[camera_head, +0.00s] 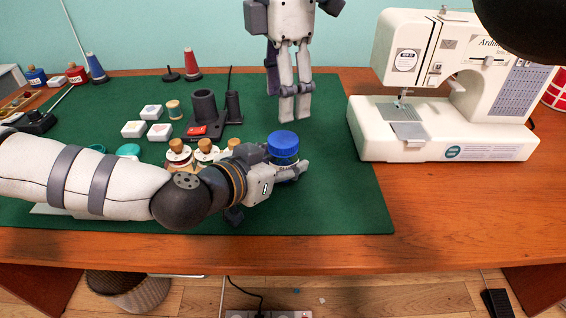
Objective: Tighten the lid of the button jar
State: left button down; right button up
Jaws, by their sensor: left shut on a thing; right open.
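The button jar (290,158) stands upright on the green mat (340,195), with a blue lid (283,143) on top. Its clear side shows only in part below the lid. My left gripper (288,172) reaches in from the left and is shut on the jar's body under the lid. The gripper hides most of the jar's lower part. My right gripper (295,105) hangs from the top of the view, pointing down, behind and above the jar. Its two fingers are open with a narrow gap, and nothing is between them. It is apart from the lid.
A white sewing machine (440,150) stands on the wooden table (440,215) to the right. A dark holder (206,115), small white boxes (160,132) and wooden-topped pieces (179,153) stand left of the jar. The mat is clear right of the jar.

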aim_at(283, 139)
notch_tip(283, 139, down, 7)
jog(key=shift+f, duration=0.2)
jog(key=shift+c, duration=0.5)
jog(key=c, duration=1.1)
jog(key=m, duration=1)
jog(key=shift+m, duration=0.3)
jog(key=m, duration=1.1)
jog(key=shift+m, duration=0.3)
jog(key=o, duration=1.3)
jog(key=shift+c, duration=0.2)
